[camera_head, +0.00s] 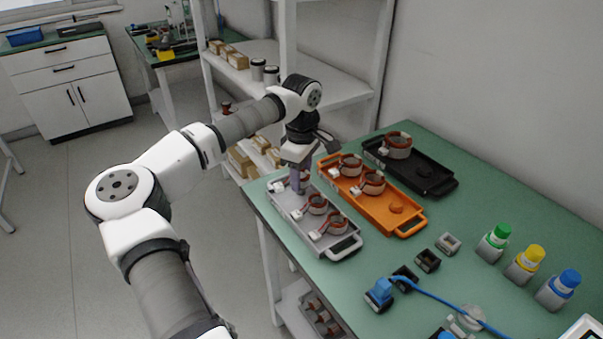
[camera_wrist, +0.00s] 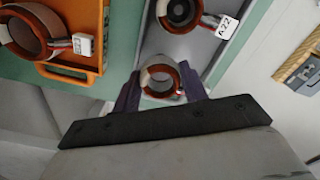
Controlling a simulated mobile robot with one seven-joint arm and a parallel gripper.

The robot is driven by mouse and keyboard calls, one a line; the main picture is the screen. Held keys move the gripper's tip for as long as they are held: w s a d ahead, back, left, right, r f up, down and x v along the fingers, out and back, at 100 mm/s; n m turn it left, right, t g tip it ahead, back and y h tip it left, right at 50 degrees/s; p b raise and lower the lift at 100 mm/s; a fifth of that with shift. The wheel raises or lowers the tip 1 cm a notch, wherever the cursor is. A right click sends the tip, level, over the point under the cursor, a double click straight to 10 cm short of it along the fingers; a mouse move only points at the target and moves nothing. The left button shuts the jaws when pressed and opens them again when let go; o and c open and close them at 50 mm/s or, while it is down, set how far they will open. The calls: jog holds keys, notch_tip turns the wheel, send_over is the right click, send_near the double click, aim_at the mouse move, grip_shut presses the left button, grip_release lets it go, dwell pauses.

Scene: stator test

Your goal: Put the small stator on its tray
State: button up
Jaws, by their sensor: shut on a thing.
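My gripper (camera_head: 298,190) is over the far left end of the grey tray (camera_head: 347,247). In the wrist view its two dark fingers (camera_wrist: 160,92) are shut on a small copper-and-white ring stator (camera_wrist: 158,62), one finger on each side. That stator is mostly hidden behind the fingers in the head view. In the wrist view it is in front of the end of the grey tray (camera_wrist: 208,50); whether it touches the tray I cannot tell. Other stators (camera_head: 317,203) (camera_head: 333,224) sit in the grey tray. One tagged A22 (camera_wrist: 183,14) shows ahead of the fingers.
The orange tray (camera_head: 408,229) beside it holds two stators and has a bare round spot. The black tray (camera_head: 437,178) behind holds one stator (camera_head: 397,145). Colour-capped bottles (camera_head: 526,262) and a blue-cabled part (camera_head: 380,291) stand nearer. White shelving (camera_head: 335,85) stands behind my arm.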

jog(key=shift+f+b, duration=0.45)
jog(key=shift+f, duration=0.4)
jog(key=o, duration=0.9)
jog(key=shift+r, duration=0.15)
jog(key=shift+r+p, duration=1.65)
jog(key=shift+r, duration=0.8)
jog(key=o, duration=0.5)
jog(key=shift+o, duration=0.2)
notch_tip(320, 180, up, 14)
jog(key=b, duration=0.1)
jog(key=shift+b, duration=0.3)
